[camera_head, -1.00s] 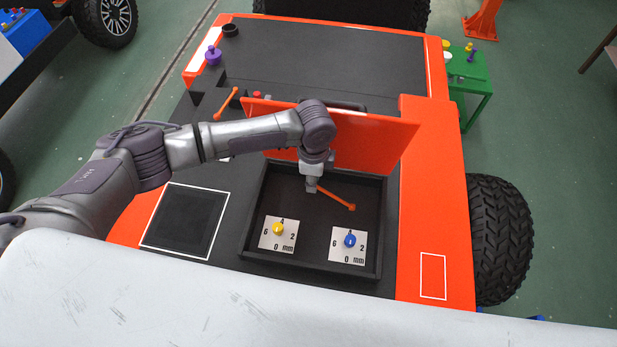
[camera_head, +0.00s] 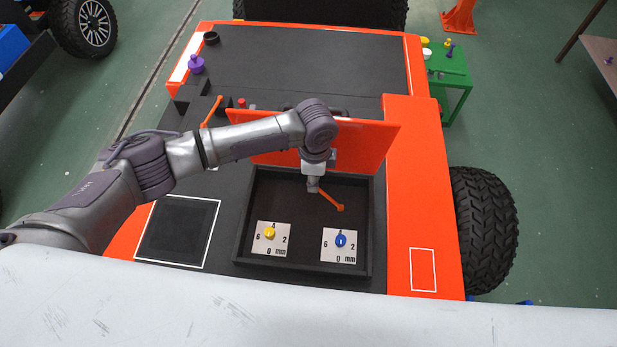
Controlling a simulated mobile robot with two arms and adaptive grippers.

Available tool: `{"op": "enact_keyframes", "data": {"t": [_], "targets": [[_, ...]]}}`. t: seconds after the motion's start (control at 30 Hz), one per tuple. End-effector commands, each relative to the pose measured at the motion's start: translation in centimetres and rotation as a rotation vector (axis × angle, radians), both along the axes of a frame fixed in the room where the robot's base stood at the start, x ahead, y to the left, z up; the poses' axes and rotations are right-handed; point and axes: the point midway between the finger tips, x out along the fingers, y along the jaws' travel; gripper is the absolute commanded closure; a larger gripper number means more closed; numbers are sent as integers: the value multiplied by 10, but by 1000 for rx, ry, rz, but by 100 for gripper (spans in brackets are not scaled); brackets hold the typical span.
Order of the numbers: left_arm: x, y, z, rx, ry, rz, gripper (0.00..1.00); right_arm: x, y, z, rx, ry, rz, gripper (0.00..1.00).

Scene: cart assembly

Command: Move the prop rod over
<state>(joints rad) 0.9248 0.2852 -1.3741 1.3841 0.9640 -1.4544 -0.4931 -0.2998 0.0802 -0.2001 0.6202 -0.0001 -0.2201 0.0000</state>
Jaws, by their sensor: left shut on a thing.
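The orange prop rod (camera_head: 330,200) is a thin stick with a small knob at its lower right end. My left gripper (camera_head: 314,185) points down over the black open compartment (camera_head: 240,240) and is shut on the rod's upper end. The rod slants down to the right from the gripper. An orange lid (camera_head: 365,145) stands raised behind the compartment, partly hidden by my left arm. My right gripper is out of view.
Two white dial plates with a yellow knob (camera_head: 270,233) and a blue knob (camera_head: 341,240) lie in the compartment. Another orange rod (camera_head: 211,112) leans at the left, near a purple knob (camera_head: 196,65). A white-outlined black square (camera_head: 178,231) is left of the compartment.

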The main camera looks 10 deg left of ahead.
Motion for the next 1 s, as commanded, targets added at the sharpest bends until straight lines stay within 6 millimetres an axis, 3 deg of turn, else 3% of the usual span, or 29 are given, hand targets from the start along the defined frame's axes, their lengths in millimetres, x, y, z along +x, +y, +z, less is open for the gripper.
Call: {"op": "enact_keyframes", "data": {"t": [0.3,0.77,1.0], "targets": [[0,-21,13,-5,-1,-3,96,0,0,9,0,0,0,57],[0,-25,15,-4,-2,-2,96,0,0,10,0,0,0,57],[0,-39,20,-6,-2,-2,96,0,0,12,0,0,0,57]]}}
